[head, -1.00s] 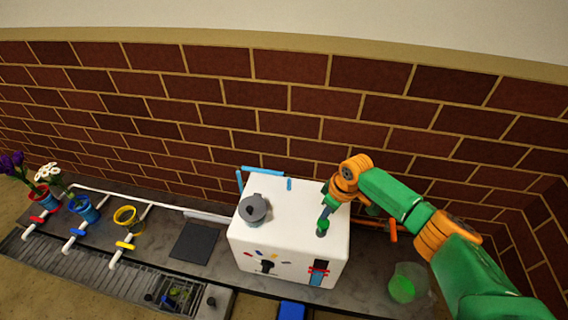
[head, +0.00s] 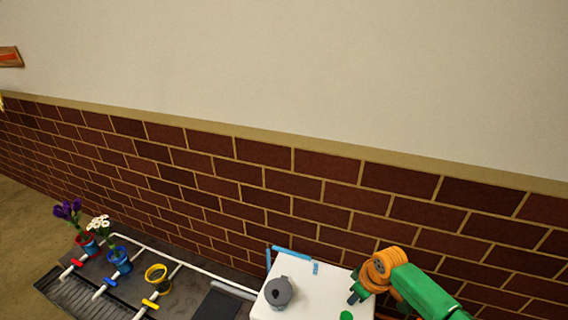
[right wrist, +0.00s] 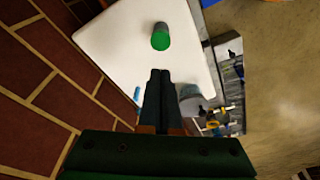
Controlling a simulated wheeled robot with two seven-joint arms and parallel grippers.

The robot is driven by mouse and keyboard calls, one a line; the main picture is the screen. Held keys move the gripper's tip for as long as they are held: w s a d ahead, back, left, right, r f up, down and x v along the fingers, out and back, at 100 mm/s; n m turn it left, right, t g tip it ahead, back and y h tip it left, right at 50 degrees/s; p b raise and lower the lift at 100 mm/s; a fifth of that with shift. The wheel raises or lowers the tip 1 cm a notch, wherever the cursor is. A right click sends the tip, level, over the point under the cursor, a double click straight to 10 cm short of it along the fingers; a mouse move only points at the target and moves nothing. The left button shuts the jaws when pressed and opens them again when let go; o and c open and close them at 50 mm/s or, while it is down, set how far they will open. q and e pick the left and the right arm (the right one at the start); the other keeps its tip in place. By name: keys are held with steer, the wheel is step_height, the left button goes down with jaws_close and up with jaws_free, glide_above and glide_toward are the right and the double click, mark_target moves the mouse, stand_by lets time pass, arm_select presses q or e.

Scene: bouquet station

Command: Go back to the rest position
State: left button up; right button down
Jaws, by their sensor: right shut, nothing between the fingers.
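My right gripper (head: 354,294) is shut and empty, above the right part of a white box (head: 306,290). In the right wrist view its two fingers (right wrist: 160,75) are together over the white top (right wrist: 120,35). A green-topped grey cylinder (right wrist: 160,37) stands on that top, apart from the fingertips. Its green top also shows at the lower edge of the head view (head: 346,315). My left gripper is not in view.
At left, a red pot (head: 87,244) and a blue pot (head: 119,262) hold flowers; a yellow pot (head: 157,275) looks empty. A brick wall (head: 240,195) runs close behind. The space above the box is open.

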steer(key=s+a+f+m+h, duration=0.1)
steer(key=s+f+m, duration=0.3)
steer(key=s+f, duration=1.9)
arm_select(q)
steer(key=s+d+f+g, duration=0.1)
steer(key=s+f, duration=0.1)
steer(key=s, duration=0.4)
arm_select(e)
steer(key=s+a+r+g+p, duration=0.1)
steer(key=s+a+p, duration=0.1)
steer(key=s, duration=1.2)
arm_select(q)
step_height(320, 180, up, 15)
steer(key=p, duration=1.2)
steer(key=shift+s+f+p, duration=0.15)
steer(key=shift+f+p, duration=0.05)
steer(key=shift+p, duration=0.1)
arm_select(e)
step_height(320, 180, up, 13)
steer(key=w, duration=0.1)
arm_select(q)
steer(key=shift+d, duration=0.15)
arm_select(e)
steer(key=shift+f, duration=0.1)
